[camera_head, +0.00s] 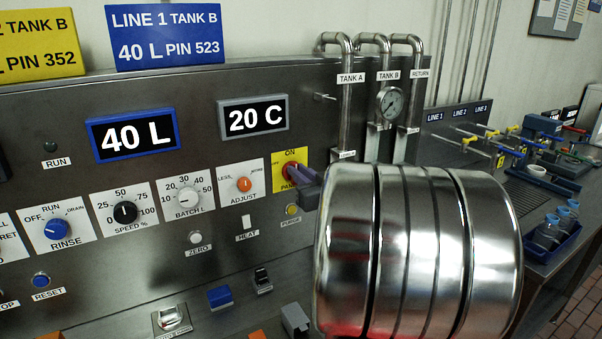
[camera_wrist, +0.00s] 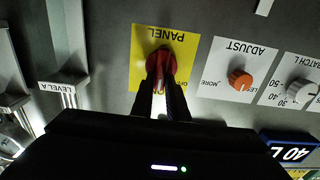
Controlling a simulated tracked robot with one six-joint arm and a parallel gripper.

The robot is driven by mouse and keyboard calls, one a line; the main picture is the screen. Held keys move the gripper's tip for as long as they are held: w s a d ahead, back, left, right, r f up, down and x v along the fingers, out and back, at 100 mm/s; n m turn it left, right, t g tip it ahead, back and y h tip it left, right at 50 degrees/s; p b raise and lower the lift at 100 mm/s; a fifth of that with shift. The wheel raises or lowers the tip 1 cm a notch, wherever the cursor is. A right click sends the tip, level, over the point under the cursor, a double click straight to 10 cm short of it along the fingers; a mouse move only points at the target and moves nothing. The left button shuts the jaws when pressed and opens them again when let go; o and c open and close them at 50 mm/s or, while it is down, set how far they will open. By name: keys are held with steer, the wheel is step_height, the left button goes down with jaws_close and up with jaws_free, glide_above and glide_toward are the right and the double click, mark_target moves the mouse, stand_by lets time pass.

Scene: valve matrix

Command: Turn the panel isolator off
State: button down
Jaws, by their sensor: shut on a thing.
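The panel isolator is a red rotary handle (camera_head: 288,170) on a yellow plate (camera_head: 278,158) marked ON at the top and OFF at the upper left, at the right of the control panel. In the wrist view the plate is upside down, with the red handle (camera_wrist: 161,64) at its middle. My gripper (camera_wrist: 162,88) is shut on the handle, with one dark finger on each side. In the head view my gripper (camera_head: 306,184) reaches the handle from the right. The fingers cover part of the handle, so its exact angle is hard to tell.
The orange adjust knob (camera_head: 243,184) is just left of the isolator. The yellow purge button (camera_head: 292,210) is close below it. The vertical tank A pipe (camera_head: 346,100) stands to the right. Batch (camera_head: 188,197), speed (camera_head: 125,212) and rinse (camera_head: 57,229) knobs lie farther left.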

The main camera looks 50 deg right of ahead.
steer(key=shift+n, duration=0.3)
steer(key=n, duration=0.5)
steer(key=a+f+n, duration=0.1)
steer(key=n, duration=0.5)
steer(key=f+n, duration=0.1)
steer(key=n, duration=0.5)
steer(key=shift+w+a, duration=0.3)
steer(key=shift+a, duration=0.1)
steer(key=shift+n, duration=0.3)
steer(key=c, duration=2)
jaws_free()
steer(key=shift+o, duration=1.4)
steer(key=shift+r, duration=0.1)
